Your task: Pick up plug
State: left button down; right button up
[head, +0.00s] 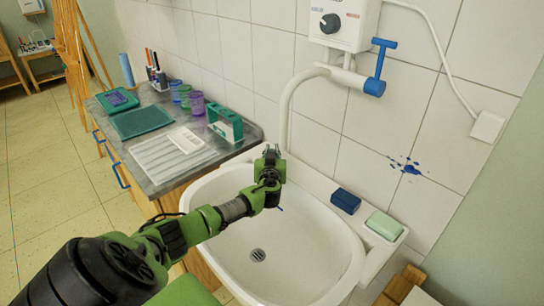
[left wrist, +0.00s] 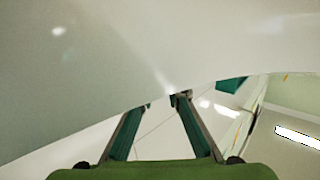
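I cannot make out a plug in either view. The white sink (head: 318,262) has an open-looking metal drain (head: 258,255) in its basin. My left gripper (head: 270,152) is over the back left part of the sink, near the wall and the tap spout. In the left wrist view its two fingers (left wrist: 163,102) stand apart, with nothing clearly held between them. A large smooth white surface fills the upper part of that view. The area behind my left wrist and gripper is hidden in the head view. My right gripper is not in view.
A tap spout (head: 286,110) runs down from the white water heater (head: 345,22). A blue block (head: 346,200) and green soap (head: 384,225) lie on the sink's right rim. A grey counter (head: 205,158) with cups and trays stands left of the sink.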

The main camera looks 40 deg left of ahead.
aim_at(271, 150)
pick_arm(q)
jog(key=shift+r, duration=0.1)
dwell(0.4)
jog(key=shift+s+r, duration=0.15)
notch_tip(271, 150, up, 7)
jog(key=shift+r+b, duration=0.1)
jog(key=shift+b, duration=0.2)
jog(key=s+a+b, duration=0.1)
jog(key=s+b, duration=0.1)
jog(key=s, duration=1.7)
jog(key=shift+s+a+f, duration=0.3)
jog(key=shift+a, duration=0.05)
